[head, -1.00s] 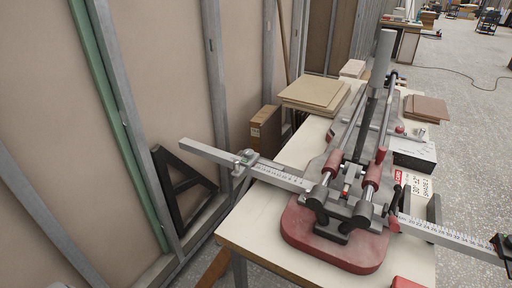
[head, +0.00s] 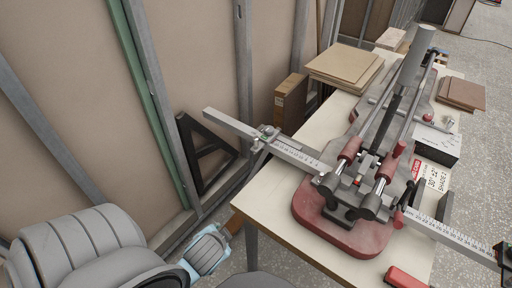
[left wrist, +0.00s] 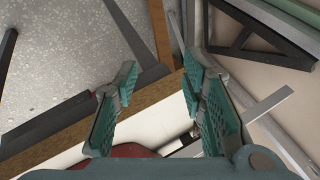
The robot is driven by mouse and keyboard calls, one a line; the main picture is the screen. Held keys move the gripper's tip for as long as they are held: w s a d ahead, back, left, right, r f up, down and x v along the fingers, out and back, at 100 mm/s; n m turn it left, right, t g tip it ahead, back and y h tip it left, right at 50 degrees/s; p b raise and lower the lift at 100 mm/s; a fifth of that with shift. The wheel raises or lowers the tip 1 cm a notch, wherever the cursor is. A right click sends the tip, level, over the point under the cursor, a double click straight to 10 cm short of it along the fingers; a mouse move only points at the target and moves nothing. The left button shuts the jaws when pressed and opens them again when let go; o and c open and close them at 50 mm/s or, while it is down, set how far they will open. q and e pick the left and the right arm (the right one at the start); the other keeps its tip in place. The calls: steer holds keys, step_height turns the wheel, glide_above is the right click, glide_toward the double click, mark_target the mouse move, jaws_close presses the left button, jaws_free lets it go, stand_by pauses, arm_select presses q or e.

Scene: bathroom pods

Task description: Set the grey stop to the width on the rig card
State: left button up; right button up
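The grey stop (head: 265,138) sits on the left part of a ruled metal bar (head: 300,157), beyond the table's left edge. The bar crosses a cutting rig with a red base (head: 340,232). A white rig card (head: 437,181) with a red label lies right of the rig; its small print is unclear. My left arm enters at the lower left of the head view, below and left of the stop. In the left wrist view my left gripper (left wrist: 158,78) is open, with nothing between its teal fingers; the bar's end (left wrist: 268,106) shows right of them. My right gripper is not in view.
The pale table (head: 265,205) also holds stacked boards (head: 345,66), brown tiles (head: 461,93) and a red object (head: 405,277) at the front. A black triangular frame (head: 203,157) leans against the studded wall on the left. A dark stop (head: 503,254) is at the bar's right end.

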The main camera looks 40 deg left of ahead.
mark_target(255, 143)
arm_select(q)
steer(key=w+a+r+m+t+y, duration=0.65)
steer(key=w+a+r+m, duration=0.25)
steer(key=a+m, duration=0.2)
steer(key=w+d+m+t+h, duration=0.5)
steer(key=w+m, duration=0.3)
steer(key=m, duration=1)
steer(key=shift+t, duration=0.35)
steer(key=x, duration=0.4)
steer(key=b+x, duration=0.1)
steer(key=x, duration=0.4)
steer(key=f+b+x, duration=0.1)
steer(key=x, duration=0.3)
steer(key=shift+w+a, duration=0.2)
steer(key=shift+a, duration=0.05)
steer(key=shift+w+a+r, duration=0.1)
steer(key=shift+w+a, duration=0.1)
steer(key=shift+w, duration=0.35)
jaws_close()
